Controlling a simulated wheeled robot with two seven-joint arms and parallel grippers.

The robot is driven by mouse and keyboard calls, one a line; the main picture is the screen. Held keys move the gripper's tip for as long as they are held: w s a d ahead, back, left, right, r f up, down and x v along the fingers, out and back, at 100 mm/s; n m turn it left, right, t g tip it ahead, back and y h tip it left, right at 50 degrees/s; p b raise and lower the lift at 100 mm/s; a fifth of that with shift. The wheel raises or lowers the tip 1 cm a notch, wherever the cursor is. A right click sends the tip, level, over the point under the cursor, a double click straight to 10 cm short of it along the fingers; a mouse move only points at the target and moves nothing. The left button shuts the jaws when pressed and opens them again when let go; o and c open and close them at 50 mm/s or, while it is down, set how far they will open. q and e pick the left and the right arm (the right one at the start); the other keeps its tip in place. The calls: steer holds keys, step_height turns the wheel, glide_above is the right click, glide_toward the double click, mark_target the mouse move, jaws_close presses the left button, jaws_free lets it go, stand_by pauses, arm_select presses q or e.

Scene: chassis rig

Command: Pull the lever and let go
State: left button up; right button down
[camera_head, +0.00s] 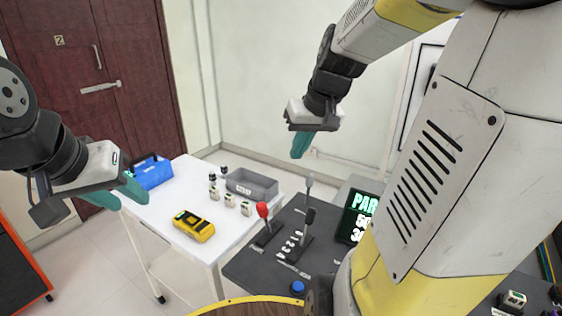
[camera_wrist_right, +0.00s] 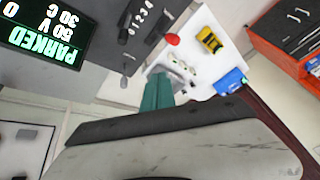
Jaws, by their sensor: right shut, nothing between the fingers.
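The red knob (camera_wrist_right: 172,39) also shows in the right wrist view. My right gripper (camera_head: 302,144) is shut and empty, held in the air above and behind the levers, touching none. Its teal fingertips (camera_wrist_right: 158,92) show in the right wrist view. My left gripper (camera_head: 122,194) is open and empty, beside the white table at the left.
A display (camera_head: 360,214) reading PARKED stands right of the levers. A blue button (camera_head: 298,287) is at the console's front. The white table (camera_head: 168,212) holds a yellow meter (camera_head: 194,226), a blue box (camera_head: 153,172), a grey bin (camera_head: 252,184) and several small parts.

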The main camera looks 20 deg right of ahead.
steer(key=w+d+f+y, duration=0.1)
steer(key=w+d+f, duration=0.3)
steer(key=d, duration=0.3)
steer(key=w+d+f+m, duration=0.1)
steer(key=w+d+f, duration=0.2)
steer(key=d+f, duration=0.2)
steer(key=w+d+f+t+y, duration=0.1)
steer(key=w+d+f, duration=0.3)
steer(key=d, duration=0.6)
steer(key=shift+w+d+f+m+y, duration=0.2)
steer(key=shift+w+d+m+y, duration=0.1)
steer(key=shift+w+d+m, duration=0.1)
steer(key=shift+a+f, duration=0.1)
glide_toward(309, 190)
steer(key=w+d+f, duration=0.2)
steer(key=w+f, duration=0.1)
steer(key=shift+w+a+r, duration=0.1)
steer(key=shift+w+a, duration=0.1)
steer(key=shift+a, duration=0.2)
steer(key=shift+w+a+r, duration=0.1)
steer(key=shift+w+a, duration=0.1)
steer(key=shift+a, duration=0.25)
steer(key=shift+w, duration=0.1)
